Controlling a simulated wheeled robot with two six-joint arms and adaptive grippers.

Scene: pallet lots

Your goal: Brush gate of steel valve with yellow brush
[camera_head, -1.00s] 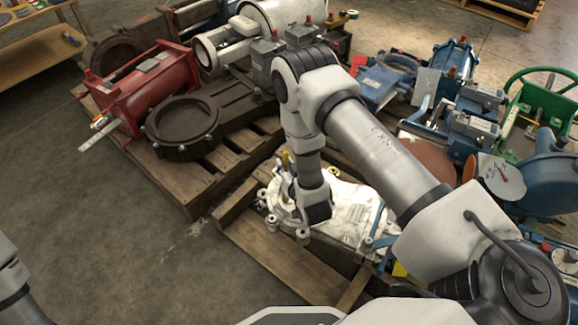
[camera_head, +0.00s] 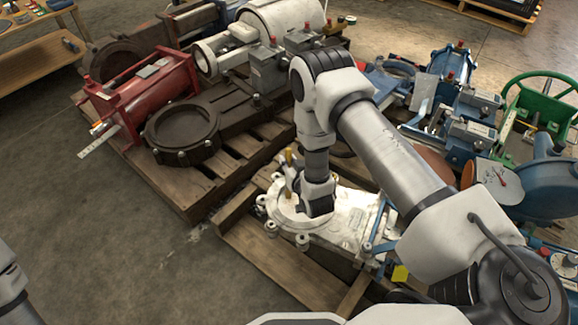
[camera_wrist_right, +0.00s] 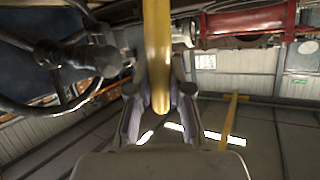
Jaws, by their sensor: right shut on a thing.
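The steel valve, a pale flat gate valve (camera_head: 352,222) with a rounded flange end and bolt lugs, lies on a wooden pallet below my right arm in the head view. My right gripper (camera_head: 291,184) is over its rounded end, partly hidden by my wrist. It is shut on the yellow brush (camera_head: 289,158), whose handle stands up beside the wrist. In the right wrist view the yellow handle (camera_wrist_right: 157,55) runs between the two fingers of the gripper (camera_wrist_right: 160,100). The bristles are hidden, so contact with the valve cannot be told. My left gripper is out of view.
A dark round-ended valve (camera_head: 182,130) and a red actuator (camera_head: 140,95) lie on the pallet at left. Blue valves and a green handwheel (camera_head: 540,98) crowd the right. A small yellow block (camera_head: 400,273) lies near the valve's front right. The floor (camera_head: 110,230) at left is clear.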

